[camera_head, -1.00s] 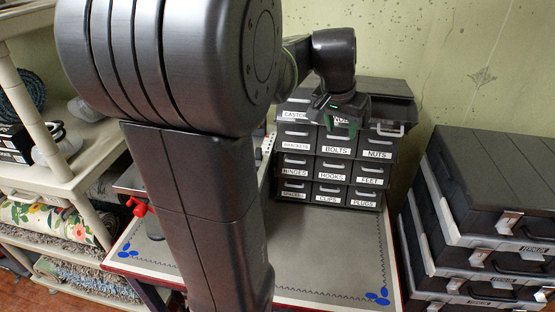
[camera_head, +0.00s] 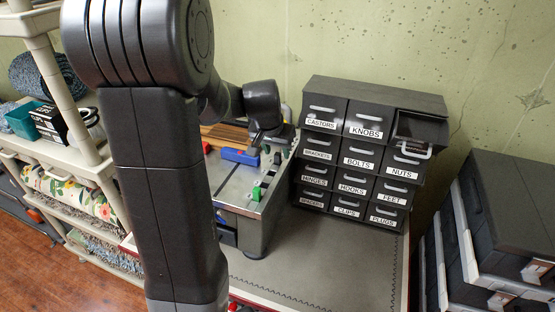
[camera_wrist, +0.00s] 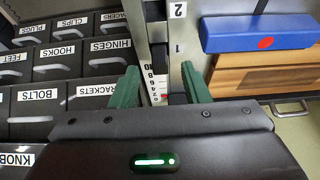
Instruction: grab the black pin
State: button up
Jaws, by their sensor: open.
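I cannot make out the black pin for certain. In the wrist view a small dark piece (camera_wrist: 177,99) shows between my fingers, beside a white numbered scale (camera_wrist: 156,85); it may be the pin. My gripper (camera_wrist: 160,70) is open, with its two green fingers on either side of the scale and grey metal strips marked 1 and 2. In the head view my gripper (camera_head: 268,150) is over the grey metal box-like device (camera_head: 240,185), left of the drawer cabinet. Whether the fingers touch anything is unclear.
The labelled dark drawer cabinet (camera_head: 351,168) stands close to the right of my gripper, its top right compartment open. A blue block (camera_head: 240,157) lies by a wooden piece (camera_head: 224,137). Dark cases (camera_head: 505,215) are stacked at right, shelves at left. The front tabletop (camera_head: 320,265) is clear.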

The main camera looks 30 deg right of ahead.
jog(key=shift+x, duration=0.75)
grip_shut()
